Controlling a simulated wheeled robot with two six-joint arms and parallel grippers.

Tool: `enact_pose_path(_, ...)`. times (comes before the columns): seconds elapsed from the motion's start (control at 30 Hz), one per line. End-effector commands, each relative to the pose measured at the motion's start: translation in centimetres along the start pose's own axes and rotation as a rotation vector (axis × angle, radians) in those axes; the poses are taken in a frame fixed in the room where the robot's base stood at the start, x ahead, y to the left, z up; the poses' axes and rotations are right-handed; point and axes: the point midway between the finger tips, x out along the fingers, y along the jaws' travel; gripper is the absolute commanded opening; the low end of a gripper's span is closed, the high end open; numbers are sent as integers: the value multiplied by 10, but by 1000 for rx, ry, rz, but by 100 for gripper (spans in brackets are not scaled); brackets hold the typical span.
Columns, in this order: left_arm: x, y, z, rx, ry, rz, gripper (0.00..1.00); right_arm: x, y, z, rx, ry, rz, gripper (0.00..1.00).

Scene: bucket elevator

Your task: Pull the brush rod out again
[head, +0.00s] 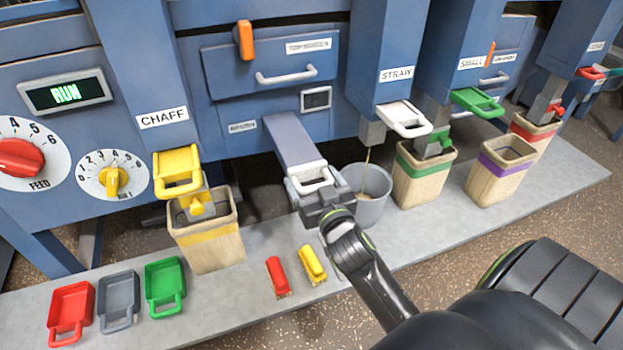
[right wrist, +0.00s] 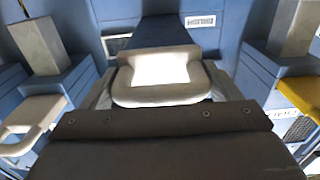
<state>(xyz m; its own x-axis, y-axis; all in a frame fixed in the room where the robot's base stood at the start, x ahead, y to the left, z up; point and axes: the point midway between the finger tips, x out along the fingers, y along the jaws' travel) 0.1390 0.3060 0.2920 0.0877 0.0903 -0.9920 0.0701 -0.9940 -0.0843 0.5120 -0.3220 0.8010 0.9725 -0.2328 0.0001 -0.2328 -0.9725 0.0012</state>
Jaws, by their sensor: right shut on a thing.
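The brush rod (head: 290,140) is a long blue-grey bar that sticks out of the machine's lower front between the chaff and straw spouts, sloping towards me. Its white loop handle (head: 315,180) is at the near end. My right gripper (head: 311,187) is shut on this handle, with a finger at each side. In the right wrist view the white handle (right wrist: 160,97) sits between the fingers, the blue-grey bar runs back behind it, and a BRUSH label (right wrist: 200,20) shows on the machine beyond. The rod's inner end is hidden inside the machine. My left gripper is not in view.
A grey bucket (head: 374,190) stands close right of my right gripper. A chaff sack (head: 210,245) stands to the left.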

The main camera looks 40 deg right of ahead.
Motion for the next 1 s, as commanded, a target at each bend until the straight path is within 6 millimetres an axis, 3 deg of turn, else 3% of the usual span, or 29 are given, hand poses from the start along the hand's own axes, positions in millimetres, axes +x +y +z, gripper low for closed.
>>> enact_pose_path(0.07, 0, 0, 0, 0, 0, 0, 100, -2, 2, 3, -5, -7, 3, 42)
enact_pose_path(0.1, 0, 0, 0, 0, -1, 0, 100, -2, 2, 3, -5, -8, 3, 86)
enact_pose_path(0.13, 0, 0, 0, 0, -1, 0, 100, -2, 2, 3, -5, -8, 3, 90)
enact_pose_path(0.67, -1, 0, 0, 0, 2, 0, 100, -6, 0, 2, 0, -5, 1, 91)
enact_pose_path(1.0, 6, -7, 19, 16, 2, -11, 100, -60, 1, 1, 2, -9, 4, 91)
